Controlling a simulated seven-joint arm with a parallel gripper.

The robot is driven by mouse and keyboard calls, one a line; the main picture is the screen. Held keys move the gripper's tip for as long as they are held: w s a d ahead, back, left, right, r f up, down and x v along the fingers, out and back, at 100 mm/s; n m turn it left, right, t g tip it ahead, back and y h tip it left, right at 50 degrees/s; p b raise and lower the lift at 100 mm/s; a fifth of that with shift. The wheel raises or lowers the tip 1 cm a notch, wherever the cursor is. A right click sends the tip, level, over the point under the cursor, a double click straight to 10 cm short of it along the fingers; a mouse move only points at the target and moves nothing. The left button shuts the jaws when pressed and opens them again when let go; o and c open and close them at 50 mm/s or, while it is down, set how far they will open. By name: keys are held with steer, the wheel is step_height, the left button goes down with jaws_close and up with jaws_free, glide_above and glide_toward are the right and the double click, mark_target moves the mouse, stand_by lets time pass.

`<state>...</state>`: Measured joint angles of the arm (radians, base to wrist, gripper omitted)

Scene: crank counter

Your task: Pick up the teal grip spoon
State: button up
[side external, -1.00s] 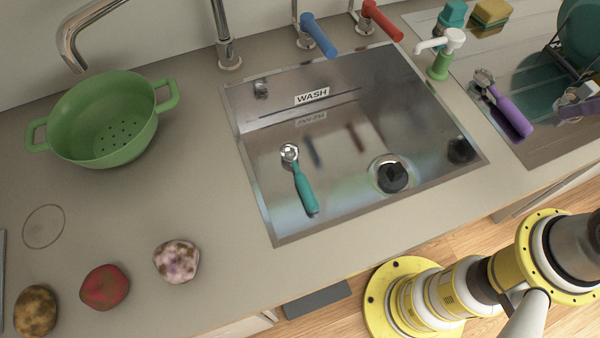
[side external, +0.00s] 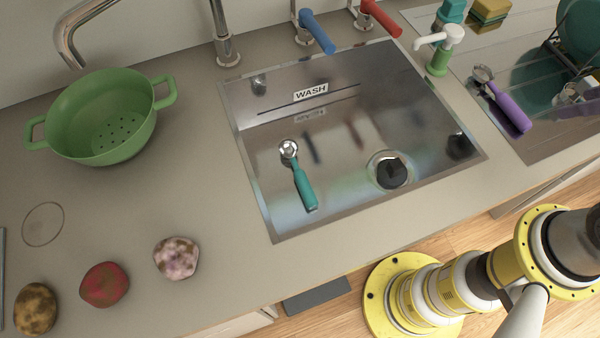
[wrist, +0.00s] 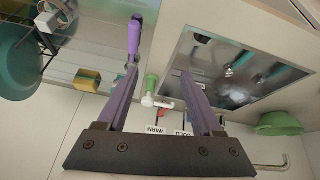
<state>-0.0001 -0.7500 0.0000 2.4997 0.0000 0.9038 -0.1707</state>
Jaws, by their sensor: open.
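The teal grip spoon (side external: 304,186) lies on the floor of the steel sink (side external: 262,205), left of the drain. Its round metal head (side external: 289,148) points to the back and its teal handle to the front. My gripper (wrist: 160,73) shows in the wrist view, with its two fingers spread and nothing between them. It is outside the side external view, apart from the spoon.
A green colander (side external: 105,118) stands left of the sink, with several potatoes in front. A purple-handled utensil (side external: 508,105) lies on the drainboard at right. A soap dispenser (side external: 440,52), blue lever (side external: 318,33) and red lever (side external: 382,18) stand behind the sink.

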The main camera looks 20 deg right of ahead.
steer(key=w+a+r+n, duration=0.4)
steer(key=w+r+n, duration=0.4)
steer(key=w+n, duration=0.5)
steer(key=w+a+n+g+y, duration=0.1)
steer(key=w+a+n, duration=0.3)
steer(key=n, duration=0.4)
steer(key=n+g+h, duration=0.1)
steer(key=n+g, duration=0.4)
steer(key=n, duration=0.8)
glide_above(298, 169)
step_height(298, 169, down, 25)
steer(key=f, duration=0.7)
steer(key=shift+s+d+f, duration=0.1)
steer(key=shift+d, duration=0.1)
steer(key=shift+a+f, duration=0.15)
steer(key=shift+f, duration=2.7)
jaws_close()
